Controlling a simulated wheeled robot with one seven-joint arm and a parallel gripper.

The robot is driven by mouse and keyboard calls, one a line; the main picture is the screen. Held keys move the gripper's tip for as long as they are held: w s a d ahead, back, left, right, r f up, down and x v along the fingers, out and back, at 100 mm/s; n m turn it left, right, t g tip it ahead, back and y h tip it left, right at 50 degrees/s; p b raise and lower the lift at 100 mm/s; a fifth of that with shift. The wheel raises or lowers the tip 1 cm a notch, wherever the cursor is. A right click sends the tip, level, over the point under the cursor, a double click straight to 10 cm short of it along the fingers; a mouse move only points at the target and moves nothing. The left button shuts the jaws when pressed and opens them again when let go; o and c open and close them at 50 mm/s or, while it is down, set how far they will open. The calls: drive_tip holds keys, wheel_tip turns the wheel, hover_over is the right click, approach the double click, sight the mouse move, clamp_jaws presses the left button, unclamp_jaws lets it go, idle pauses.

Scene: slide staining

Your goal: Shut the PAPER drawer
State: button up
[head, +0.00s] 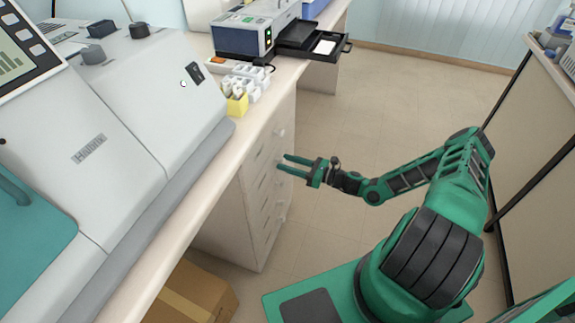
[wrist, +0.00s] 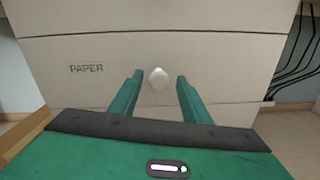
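The PAPER drawer (wrist: 110,75) fills the middle of the wrist view, with a pale front, the dark label PAPER at left and a small white round knob (wrist: 158,78). My gripper (wrist: 158,85) is open, its two green fingers pointing at the front, one on each side of the knob in the picture. Nothing is held. I cannot tell whether the fingers touch the front. In the head view my gripper (head: 281,163) is at the front of the white drawer cabinet (head: 262,190). No drawer clearly stands far out there, and a small gap cannot be judged.
A counter (head: 225,155) runs above the cabinet, with a large grey machine (head: 135,110), a yellow container (head: 237,104) and a printer-like device (head: 243,38). A cardboard box (head: 195,293) stands on the floor at lower left. The floor (head: 365,105) beyond my arm is clear.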

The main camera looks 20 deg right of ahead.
drive_tip(key=v, duration=1)
drive_tip(key=shift+s+d, duration=0.3)
drive_tip(key=s+d+r+n+g+h, duration=0.2)
drive_tip(key=s+r+n+g+h, duration=0.4)
drive_tip(key=s+r+n, duration=0.5)
drive_tip(key=s+d+r+n+g+h, duration=0.3)
drive_tip(key=s+r+n+g+h, duration=0.3)
drive_tip(key=s+r, duration=1.6)
wheel_tip(320, 180, up, 3)
drive_tip(key=n+h, duration=0.1)
drive_tip(key=n, duration=0.4)
drive_tip(key=shift+s, duration=0.3)
